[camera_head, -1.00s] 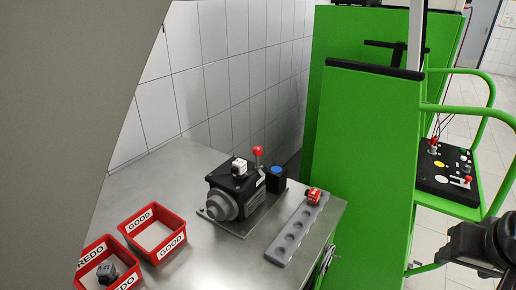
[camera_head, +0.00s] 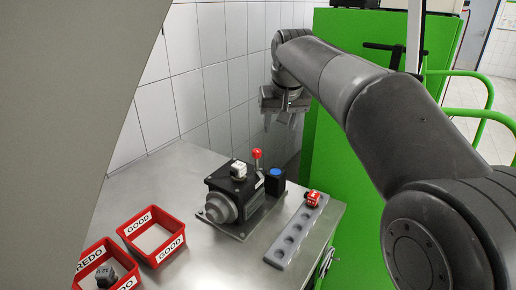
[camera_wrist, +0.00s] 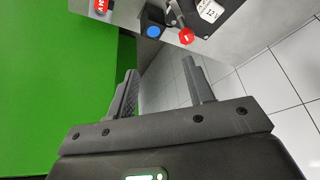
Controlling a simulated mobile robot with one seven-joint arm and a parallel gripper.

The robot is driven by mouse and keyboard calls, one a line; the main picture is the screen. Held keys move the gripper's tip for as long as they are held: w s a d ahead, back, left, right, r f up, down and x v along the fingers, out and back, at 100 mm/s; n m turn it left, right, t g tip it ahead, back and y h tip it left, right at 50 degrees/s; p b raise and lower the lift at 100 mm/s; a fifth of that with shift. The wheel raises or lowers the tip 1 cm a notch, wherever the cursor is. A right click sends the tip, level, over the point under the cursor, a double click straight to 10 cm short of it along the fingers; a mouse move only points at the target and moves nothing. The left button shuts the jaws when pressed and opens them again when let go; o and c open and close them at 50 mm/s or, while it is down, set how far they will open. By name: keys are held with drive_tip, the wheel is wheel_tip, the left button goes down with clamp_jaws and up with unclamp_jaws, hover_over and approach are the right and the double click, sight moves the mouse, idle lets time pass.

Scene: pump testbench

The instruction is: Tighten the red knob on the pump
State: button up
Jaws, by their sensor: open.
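The pump (camera_head: 235,190) is a dark block with a grey round front, standing on a metal plate on the steel table. A white part sits on its top. The red knob (camera_head: 257,153) is a ball on a short upright lever at the pump's back right. In the wrist view the red knob (camera_wrist: 186,36) is at the top, right of centre, beyond the fingertips. My gripper (camera_head: 286,118) hangs in the air behind and above the pump, near the tiled wall. In the wrist view my gripper (camera_wrist: 160,75) has its two fingers apart with nothing between them.
A box with a blue button (camera_head: 275,181) stands right of the pump. A grey holed rack (camera_head: 298,230) carries a red part (camera_head: 312,197). Two red bins, GOOD (camera_head: 151,234) and REDO (camera_head: 98,262), stand at the left. A green cabinet (camera_head: 345,160) borders the table's right.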

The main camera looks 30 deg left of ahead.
approach(257, 151)
drive_tip(key=shift+n, duration=0.4)
drive_tip(key=x, duration=0.9)
drive_tip(key=shift+a+r, duration=0.1)
drive_tip(key=c, duration=1)
